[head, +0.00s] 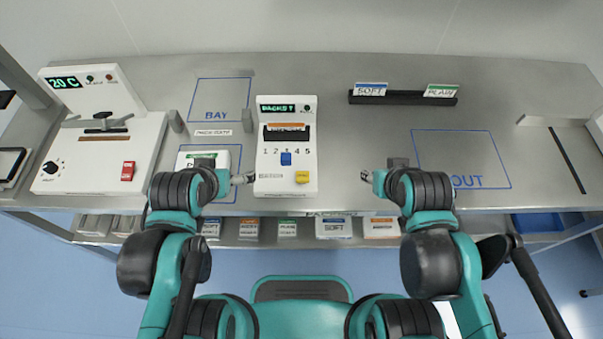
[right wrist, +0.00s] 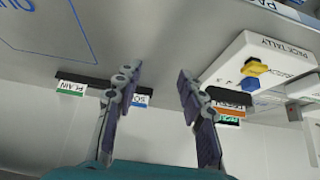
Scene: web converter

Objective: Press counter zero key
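The counter (head: 264,165) is a white box in the middle of the table, with a lit green display reading "PACKS" and an unclear last character.
A white machine (head: 85,180) reading "20 C" with a red switch stands left. A black rack (head: 400,98) holds SOFT and PLAIN cards at the back. The OUT area (head: 455,150) is empty.

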